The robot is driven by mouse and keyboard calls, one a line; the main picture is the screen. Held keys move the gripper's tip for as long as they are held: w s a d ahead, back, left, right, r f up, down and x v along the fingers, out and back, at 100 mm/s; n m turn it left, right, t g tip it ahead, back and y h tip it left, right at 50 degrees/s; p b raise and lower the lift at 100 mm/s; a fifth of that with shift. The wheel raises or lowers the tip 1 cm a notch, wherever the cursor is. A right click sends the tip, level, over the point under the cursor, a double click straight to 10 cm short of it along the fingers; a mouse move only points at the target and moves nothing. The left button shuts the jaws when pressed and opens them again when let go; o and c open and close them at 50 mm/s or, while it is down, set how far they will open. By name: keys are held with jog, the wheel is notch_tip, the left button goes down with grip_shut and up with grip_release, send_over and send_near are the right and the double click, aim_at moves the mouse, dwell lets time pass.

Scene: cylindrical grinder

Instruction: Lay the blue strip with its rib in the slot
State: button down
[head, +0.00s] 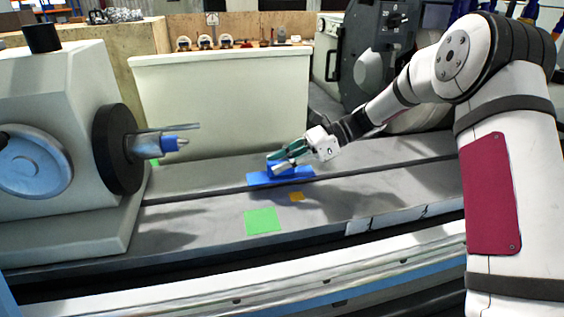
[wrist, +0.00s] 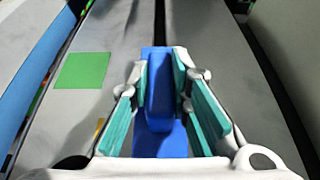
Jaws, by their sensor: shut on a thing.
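The blue strip (head: 262,179) is a flat blue plate with a raised blue block on top. It is over the dark slot (head: 220,191) that runs along the grey machine table. In the wrist view the strip (wrist: 160,146) lines up with the slot (wrist: 160,24), which runs out beyond its far end. My gripper (head: 281,161) is shut on the raised block; in the wrist view its green-padded fingers (wrist: 160,78) press on both sides. The rib underneath is hidden, and I cannot tell whether it sits in the slot.
A green square (head: 262,221) and a small orange patch (head: 297,197) lie on the table's front part. A pale upright panel (head: 215,105) borders the back. The front of the table is mostly clear.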

jog(key=shift+f+b, duration=0.3)
jog(key=shift+f, duration=0.75)
jog(key=c, duration=1.4)
grip_release()
jog(key=v, duration=1.2)
